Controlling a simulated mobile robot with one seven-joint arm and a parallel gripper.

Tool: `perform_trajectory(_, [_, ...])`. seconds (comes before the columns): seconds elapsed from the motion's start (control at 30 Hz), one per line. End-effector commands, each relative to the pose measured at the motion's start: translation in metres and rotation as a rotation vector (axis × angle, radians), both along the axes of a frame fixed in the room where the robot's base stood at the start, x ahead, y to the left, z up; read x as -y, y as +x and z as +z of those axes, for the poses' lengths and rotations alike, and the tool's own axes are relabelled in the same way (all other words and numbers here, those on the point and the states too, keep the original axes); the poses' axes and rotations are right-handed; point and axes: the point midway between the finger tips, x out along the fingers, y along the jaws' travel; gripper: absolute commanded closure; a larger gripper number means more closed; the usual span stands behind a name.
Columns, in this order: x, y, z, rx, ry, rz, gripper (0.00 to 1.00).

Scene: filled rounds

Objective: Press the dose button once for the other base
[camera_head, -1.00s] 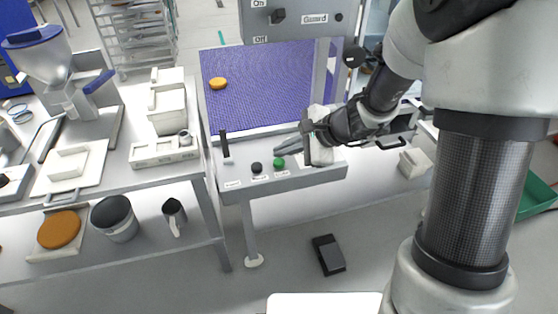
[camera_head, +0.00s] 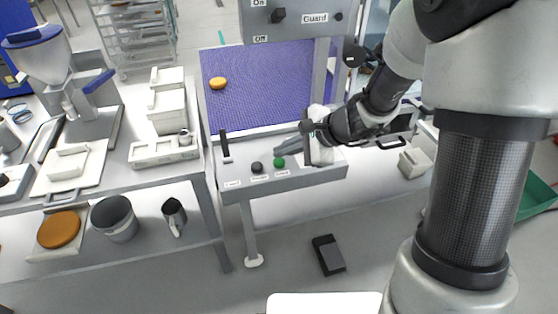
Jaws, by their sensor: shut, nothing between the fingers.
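A small shelf panel (camera_head: 310,179) in front of the blue belt holds a black button (camera_head: 257,167) and a green button (camera_head: 279,162), each with a small label too small to read. A black upright lever (camera_head: 225,145) stands at the panel's left end.
A grey control box (camera_head: 295,17) with a knob and a "Guard" label hangs above the belt. The left bench carries a hopper machine (camera_head: 60,75) and white blocks (camera_head: 167,105). Below are a grey pot (camera_head: 114,218), a jug (camera_head: 174,216) and an orange disc (camera_head: 59,228). A black pedal (camera_head: 328,255) is on the floor.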

Motion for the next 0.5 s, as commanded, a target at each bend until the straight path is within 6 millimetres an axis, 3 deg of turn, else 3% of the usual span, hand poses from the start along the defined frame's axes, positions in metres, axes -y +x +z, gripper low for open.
perform_trajectory(0.5, [0.0,0.0001,-0.0074,0.0,0.0,0.0,1.0])
